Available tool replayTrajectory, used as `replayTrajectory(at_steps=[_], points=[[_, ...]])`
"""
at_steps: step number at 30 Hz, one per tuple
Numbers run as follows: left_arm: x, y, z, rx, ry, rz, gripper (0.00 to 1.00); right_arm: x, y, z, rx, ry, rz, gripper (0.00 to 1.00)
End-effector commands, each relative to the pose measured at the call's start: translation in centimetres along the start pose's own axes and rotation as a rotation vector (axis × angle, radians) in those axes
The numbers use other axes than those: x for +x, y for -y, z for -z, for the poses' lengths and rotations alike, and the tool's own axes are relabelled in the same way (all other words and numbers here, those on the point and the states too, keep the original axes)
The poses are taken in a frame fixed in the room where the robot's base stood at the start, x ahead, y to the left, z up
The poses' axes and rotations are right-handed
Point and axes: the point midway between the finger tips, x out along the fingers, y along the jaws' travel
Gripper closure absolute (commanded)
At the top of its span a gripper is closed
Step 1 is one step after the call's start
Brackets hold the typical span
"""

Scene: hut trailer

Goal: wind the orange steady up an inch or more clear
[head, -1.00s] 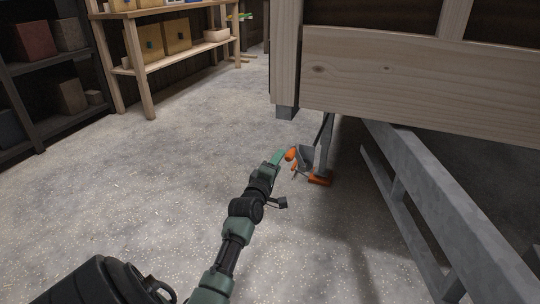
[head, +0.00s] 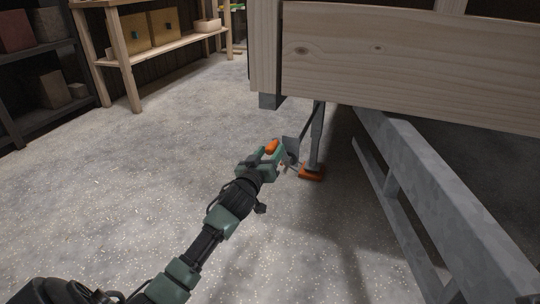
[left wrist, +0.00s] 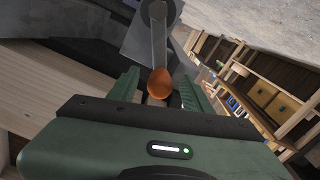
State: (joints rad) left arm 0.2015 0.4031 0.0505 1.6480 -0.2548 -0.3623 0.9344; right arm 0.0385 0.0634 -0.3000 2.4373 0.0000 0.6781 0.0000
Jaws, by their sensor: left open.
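The steady is a grey leg (head: 317,137) under the trailer corner with an orange foot (head: 312,173) at its lower end. The foot is at floor level; whether any gap lies under it I cannot tell. An orange crank knob (head: 272,147) shows left of the leg. My left gripper (head: 274,153) is open at the knob. In the left wrist view the knob (left wrist: 160,83) lies between the two green fingers (left wrist: 161,90), and the grey crank arm (left wrist: 158,42) runs up from it. Contact with the fingers is not clear. My right gripper is not in view.
The wooden trailer body (head: 400,70) overhangs above the steady. A grey metal chassis beam (head: 445,220) runs along the right. A wooden shelf unit (head: 150,53) and a dark rack (head: 45,75) stand at the back left. The speckled floor (head: 110,180) at left is clear.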

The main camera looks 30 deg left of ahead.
Motion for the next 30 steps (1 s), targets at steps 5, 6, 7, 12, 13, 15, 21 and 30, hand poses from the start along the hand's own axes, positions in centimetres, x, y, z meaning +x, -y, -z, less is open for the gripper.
replayTrajectory(at_steps=[5, 6, 7, 12, 13, 15, 21, 30], points=[[0.90, 0.06, 0.05, 0.000, 0.000, 0.001, 0.51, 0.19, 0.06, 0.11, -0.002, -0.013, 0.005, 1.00], [0.93, 0.06, 0.06, -0.001, 0.000, 0.001, 0.51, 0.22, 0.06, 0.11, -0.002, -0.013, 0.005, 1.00], [0.93, 0.05, 0.06, -0.001, 0.000, 0.001, 0.51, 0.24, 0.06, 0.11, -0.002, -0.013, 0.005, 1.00], [0.90, 0.05, 0.07, -0.001, 0.000, 0.001, 0.59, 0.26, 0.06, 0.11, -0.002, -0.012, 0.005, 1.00], [0.90, 0.05, 0.07, -0.001, 0.000, 0.001, 0.67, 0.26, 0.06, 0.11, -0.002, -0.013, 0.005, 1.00], [0.89, 0.05, 0.06, -0.001, 0.000, 0.001, 0.87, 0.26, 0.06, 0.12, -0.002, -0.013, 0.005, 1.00], [0.88, 0.04, 0.05, -0.002, 0.000, 0.001, 1.00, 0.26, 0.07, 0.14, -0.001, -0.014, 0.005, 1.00], [0.87, 0.04, 0.03, -0.002, 0.001, 0.001, 1.00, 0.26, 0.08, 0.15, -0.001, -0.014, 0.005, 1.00]])
